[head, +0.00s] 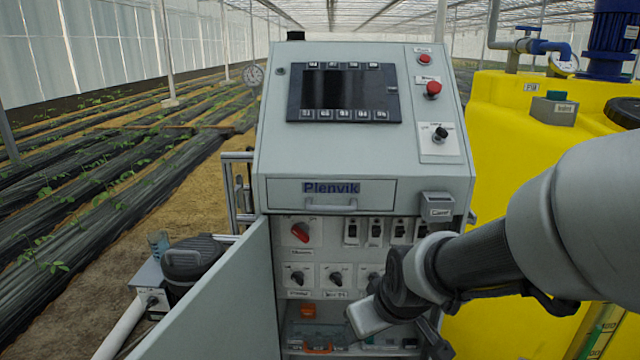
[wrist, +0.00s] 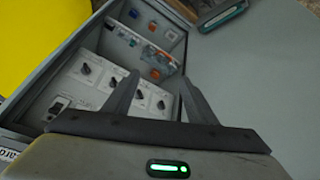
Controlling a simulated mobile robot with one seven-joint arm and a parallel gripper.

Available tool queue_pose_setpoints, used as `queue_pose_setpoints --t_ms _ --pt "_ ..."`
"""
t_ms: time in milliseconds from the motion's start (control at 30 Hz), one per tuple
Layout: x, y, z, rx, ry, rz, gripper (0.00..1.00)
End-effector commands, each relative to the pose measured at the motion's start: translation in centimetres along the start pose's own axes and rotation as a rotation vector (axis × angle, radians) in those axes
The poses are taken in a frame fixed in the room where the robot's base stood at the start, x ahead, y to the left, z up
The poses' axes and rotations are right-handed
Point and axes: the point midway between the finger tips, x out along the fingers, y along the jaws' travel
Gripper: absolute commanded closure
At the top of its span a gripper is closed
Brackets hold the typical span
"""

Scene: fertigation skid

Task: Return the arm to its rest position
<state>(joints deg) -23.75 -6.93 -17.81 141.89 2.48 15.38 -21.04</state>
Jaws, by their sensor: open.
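My gripper shows in the wrist view (wrist: 158,98) with its two dark fingers spread apart and nothing between them. It is in front of the open lower compartment (wrist: 85,75) of the grey control cabinet. In the head view my arm reaches in from the right, and its end is in front of the cabinet's lower right part. The fingertips are hard to make out there.
The grey cabinet (head: 340,150) has a screen and a red button (head: 433,88) on its sloped panel. Its lower door (head: 225,300) hangs open towards me at left. Inside are a red rotary switch (head: 300,232) and several black knobs. A yellow tank (head: 500,120) stands close at right.

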Motion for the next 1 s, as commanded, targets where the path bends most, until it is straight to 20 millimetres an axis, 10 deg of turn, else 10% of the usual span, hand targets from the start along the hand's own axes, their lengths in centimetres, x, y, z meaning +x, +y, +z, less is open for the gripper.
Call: queue_pose_setpoints --t_ms 200,600,1000 --pt "-9.1 0.7 1.8 0.204 0.005 -0.004 0.48" --pt "-18.2 0.5 6.9 0.411 -0.029 0.103 0.48" --pt "-27.2 1.7 1.4 0.401 -0.034 0.092 0.48"
